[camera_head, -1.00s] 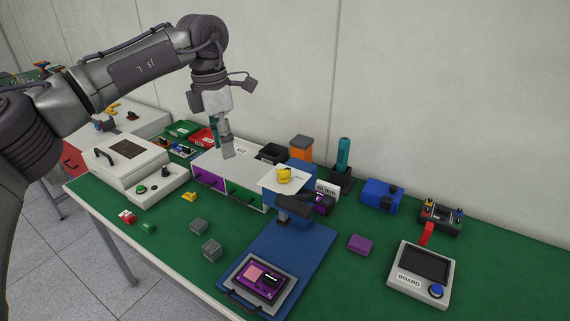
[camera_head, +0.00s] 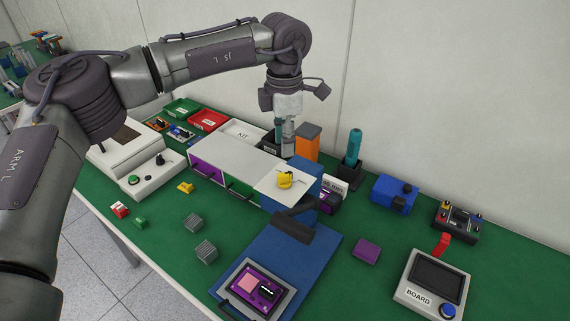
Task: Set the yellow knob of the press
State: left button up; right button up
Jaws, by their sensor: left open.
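The yellow knob (camera_head: 285,180) sits on the white top plate (camera_head: 302,170) of the blue press (camera_head: 309,196). The press has a dark lever arm and a blue base (camera_head: 301,262) that carries a framed purple board (camera_head: 255,288). My left gripper (camera_head: 287,150) points down behind the knob, above the area between the drawer unit and the orange block. It is open, and no object shows between its fingers. It looks apart from the knob. My right gripper is out of view.
The drawer unit (camera_head: 237,157) stands left of the press. An orange block (camera_head: 307,142) and a teal-handled tool (camera_head: 353,147) stand behind it. A blue box (camera_head: 393,194) and the BOARD device (camera_head: 430,283) are at right. Grey blocks (camera_head: 206,251) lie at front left.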

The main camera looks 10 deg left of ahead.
aim_at(284, 173)
pick_arm(q)
notch_tip(284, 173, down, 4)
jog(key=shift+r+p, duration=0.1)
jog(key=shift+p, duration=0.5)
jog(key=f, duration=0.1)
jog(key=f+p, duration=0.1)
jog(key=f, duration=0.2)
jog(key=shift+w+f, duration=0.25)
jog(key=shift+f, duration=0.45)
grip_shut()
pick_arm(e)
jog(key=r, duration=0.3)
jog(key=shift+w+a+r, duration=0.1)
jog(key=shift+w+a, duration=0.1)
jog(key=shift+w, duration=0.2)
